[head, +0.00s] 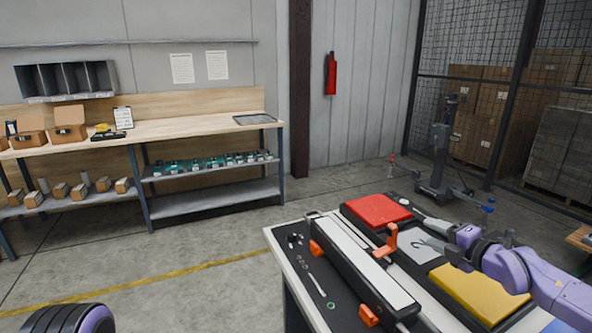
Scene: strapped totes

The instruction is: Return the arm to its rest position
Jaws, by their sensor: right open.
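My right arm comes in from the lower right with purple and dark links. Its gripper (449,243) is open and empty, pointing left above the right part of the work table (275,243). It hangs over or near a grey panel with a dark hook shape (420,246), between a red pad (377,210) and a yellow pad (478,290). I cannot tell its exact height above them. A dark and purple rounded part of my left arm shows at the bottom left; the left gripper is out of view.
A long dark case with a white top (362,262) and orange clips lies on the table, left of the gripper. Small tools (316,284) lie on a dark mat beside it. A shelved bench (180,128) stands behind; a wheeled stand (440,150) is at back right. Floor at left is clear.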

